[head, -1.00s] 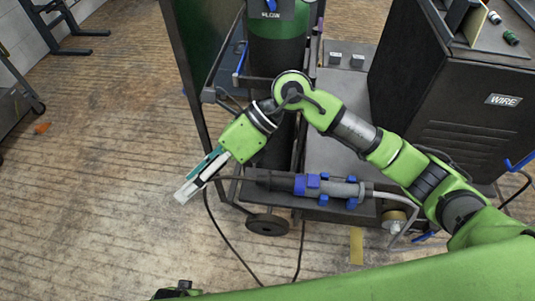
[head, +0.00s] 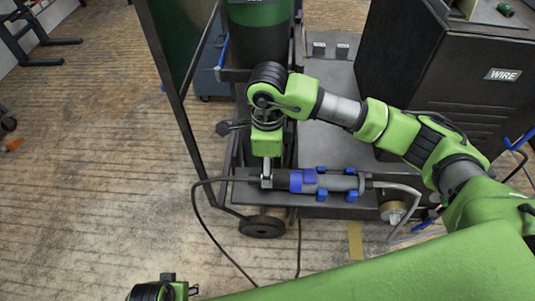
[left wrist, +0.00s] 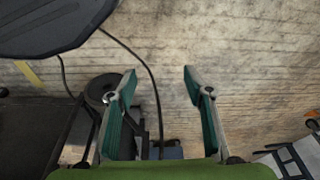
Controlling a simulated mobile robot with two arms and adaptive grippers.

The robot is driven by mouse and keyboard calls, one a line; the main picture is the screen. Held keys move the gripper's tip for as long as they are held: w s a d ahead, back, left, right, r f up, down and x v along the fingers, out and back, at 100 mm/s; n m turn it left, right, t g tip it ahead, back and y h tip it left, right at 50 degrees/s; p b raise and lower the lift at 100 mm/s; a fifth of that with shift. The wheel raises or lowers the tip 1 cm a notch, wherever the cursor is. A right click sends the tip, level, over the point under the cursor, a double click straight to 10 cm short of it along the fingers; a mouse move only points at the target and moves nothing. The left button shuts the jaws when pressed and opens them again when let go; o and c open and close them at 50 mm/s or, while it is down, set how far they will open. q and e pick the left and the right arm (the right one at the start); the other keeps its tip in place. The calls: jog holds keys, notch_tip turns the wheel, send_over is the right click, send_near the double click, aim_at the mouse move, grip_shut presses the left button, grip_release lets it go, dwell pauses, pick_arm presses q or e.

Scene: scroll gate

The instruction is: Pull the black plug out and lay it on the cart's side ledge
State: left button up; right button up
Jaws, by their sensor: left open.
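The black plug (head: 281,179) lies level along the cart's near side, its right end against the blue collar of a grey connector (head: 338,182). A black cable leaves its left side and drops to the floor. My right gripper (head: 266,182) points down at the plug, its fingertips overlapping it; whether they are closed on it cannot be told. The cart's side ledge (head: 330,211) runs below the connector. My left gripper (left wrist: 160,80) is open and empty above the floor in the left wrist view; in the head view only its arm shows, at the bottom left.
Blue clips (head: 322,195) hold the connector. A green gas cylinder (head: 258,35) stands on the cart behind my right wrist. A dark cabinet marked WIRE (head: 470,100) stands at right. The cart's wheel (head: 262,227) is below the plug. The wooden floor at left is open.

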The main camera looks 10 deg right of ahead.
aim_at(275, 181)
pick_arm(q)
jog(key=shift+w+r+b, duration=0.2)
jog(key=shift+r+b, duration=0.1)
jog(key=shift+r, duration=0.95)
pick_arm(e)
notch_tip(275, 181, down, 6)
grip_shut()
jog(key=shift+a, duration=0.1)
pick_arm(q)
jog(key=shift+r, duration=0.1)
pick_arm(e)
jog(key=shift+a, duration=0.1)
pick_arm(q)
jog(key=shift+w+r, duration=0.1)
jog(key=shift+r, duration=0.15)
pick_arm(e)
jog(key=shift+w+a, duration=0.1)
pick_arm(q)
jog(key=shift+f, duration=0.1)
pick_arm(e)
jog(key=shift+a, duration=0.1)
